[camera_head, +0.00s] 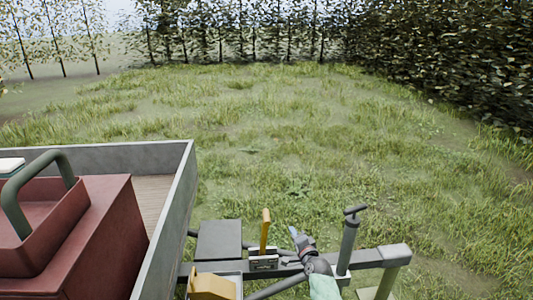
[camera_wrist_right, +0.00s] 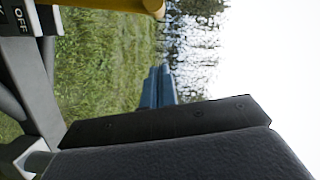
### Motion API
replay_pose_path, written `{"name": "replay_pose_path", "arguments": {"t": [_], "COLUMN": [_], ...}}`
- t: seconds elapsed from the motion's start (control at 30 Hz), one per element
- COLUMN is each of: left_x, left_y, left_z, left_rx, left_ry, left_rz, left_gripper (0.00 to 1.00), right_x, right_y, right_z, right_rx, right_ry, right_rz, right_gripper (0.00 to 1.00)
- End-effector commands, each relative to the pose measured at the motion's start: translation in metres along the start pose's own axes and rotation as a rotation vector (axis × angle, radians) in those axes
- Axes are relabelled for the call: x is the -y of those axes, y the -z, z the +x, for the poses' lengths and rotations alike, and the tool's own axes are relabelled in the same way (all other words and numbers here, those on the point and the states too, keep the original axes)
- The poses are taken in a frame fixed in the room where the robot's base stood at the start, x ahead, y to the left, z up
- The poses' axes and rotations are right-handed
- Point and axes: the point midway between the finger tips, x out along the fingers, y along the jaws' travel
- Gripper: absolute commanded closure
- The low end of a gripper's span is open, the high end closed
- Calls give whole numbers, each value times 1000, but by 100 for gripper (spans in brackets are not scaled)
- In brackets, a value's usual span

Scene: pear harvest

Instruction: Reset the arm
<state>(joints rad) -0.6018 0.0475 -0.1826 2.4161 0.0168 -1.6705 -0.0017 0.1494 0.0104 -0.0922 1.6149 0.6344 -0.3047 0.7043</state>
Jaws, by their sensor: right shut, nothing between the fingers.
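My right gripper (camera_head: 294,233) is at the bottom middle of the head view, beside the metal drawbar of a trailer. Its bluish fingers are together with nothing between them; they also show in the right wrist view (camera_wrist_right: 157,88), pointing away over the grass. A yellow-handled lever (camera_head: 265,232) stands just left of the gripper, apart from it. In the wrist view a yellow bar (camera_wrist_right: 110,5) crosses the top and a label reading OFF (camera_wrist_right: 22,18) is at the upper left. My left gripper is not in view.
A grey-walled trailer (camera_head: 165,230) holding a dark red box (camera_head: 100,230) with a green handle (camera_head: 30,180) fills the left. A grey post with a T-handle (camera_head: 348,240) stands right of my gripper. Open grass (camera_head: 300,140) lies ahead, with a leafy hedge (camera_head: 470,60) at right.

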Motion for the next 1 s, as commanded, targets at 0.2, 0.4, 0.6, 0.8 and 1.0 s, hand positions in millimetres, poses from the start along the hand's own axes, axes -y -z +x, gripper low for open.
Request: {"name": "replay_pose_path", "arguments": {"t": [0.2,0.4,0.6,0.8,1.0], "left_x": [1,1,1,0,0], "left_y": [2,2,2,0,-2], "left_z": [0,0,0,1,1], "left_rx": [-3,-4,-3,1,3], "left_ry": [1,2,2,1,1], "left_rz": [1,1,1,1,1], "left_gripper": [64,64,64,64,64], "right_x": [-22,-17,17,24,13], "right_y": [-23,-41,-44,-51,-65], "right_z": [-3,-21,-59,-138,-243], "right_rx": [130,318,487,651,793], "right_ry": [-106,-222,-320,-460,-616], "right_rz": [-168,-439,-736,-969,-1085], "right_gripper": [100,100,100,100,100]}}
